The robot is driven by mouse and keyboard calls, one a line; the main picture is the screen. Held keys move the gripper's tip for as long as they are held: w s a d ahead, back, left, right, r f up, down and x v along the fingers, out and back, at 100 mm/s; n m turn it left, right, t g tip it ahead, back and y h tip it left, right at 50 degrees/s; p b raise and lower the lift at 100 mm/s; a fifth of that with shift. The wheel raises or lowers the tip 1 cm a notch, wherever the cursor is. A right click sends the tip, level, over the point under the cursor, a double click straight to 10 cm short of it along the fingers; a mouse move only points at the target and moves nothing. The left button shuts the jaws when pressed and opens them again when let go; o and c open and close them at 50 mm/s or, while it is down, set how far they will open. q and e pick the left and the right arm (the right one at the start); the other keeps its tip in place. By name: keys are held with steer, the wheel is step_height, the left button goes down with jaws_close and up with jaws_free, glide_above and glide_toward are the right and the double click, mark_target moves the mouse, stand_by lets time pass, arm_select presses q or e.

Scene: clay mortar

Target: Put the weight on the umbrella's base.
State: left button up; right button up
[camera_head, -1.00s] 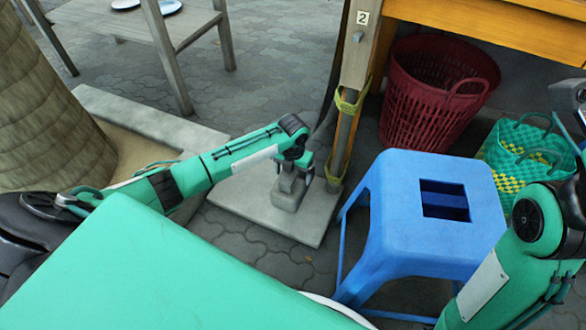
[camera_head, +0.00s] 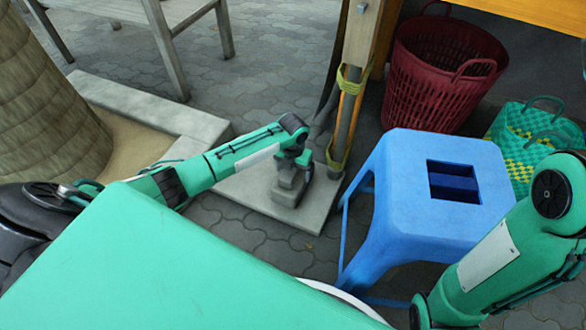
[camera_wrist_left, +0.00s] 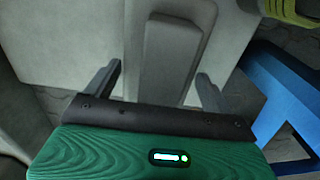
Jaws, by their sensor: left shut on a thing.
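The weight (camera_head: 287,197) is a grey block with a raised part on top. It is at the slab's right part in the head view, close to the post. My left gripper (camera_head: 293,180) comes down over it from above and is shut on it. In the left wrist view the weight's raised grey part (camera_wrist_left: 172,60) lies between the two dark fingers of the left gripper (camera_wrist_left: 159,72). The umbrella's base (camera_head: 240,198) is a flat pale slab on the paving. I cannot tell whether the weight touches it. My right gripper is out of view; only its arm shows at right.
A wooden post (camera_head: 352,90) with yellow straps stands just behind the weight. A blue stool (camera_head: 405,200) is close on the right. A red basket (camera_head: 430,85) and a green-yellow woven bag (camera_head: 515,150) stand beyond it. A stone kerb (camera_head: 150,110) lies at left.

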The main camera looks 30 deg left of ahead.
arm_select(q)
steer(key=shift+w+r, duration=0.15)
steer(key=shift+r, duration=0.1)
steer(key=o, duration=1.7)
steer(key=shift+f, duration=0.3)
steer(key=shift+c, duration=0.2)
steer(key=shift+o, duration=1.1)
steer(key=shift+r, duration=0.1)
steer(key=shift+r, duration=0.1)
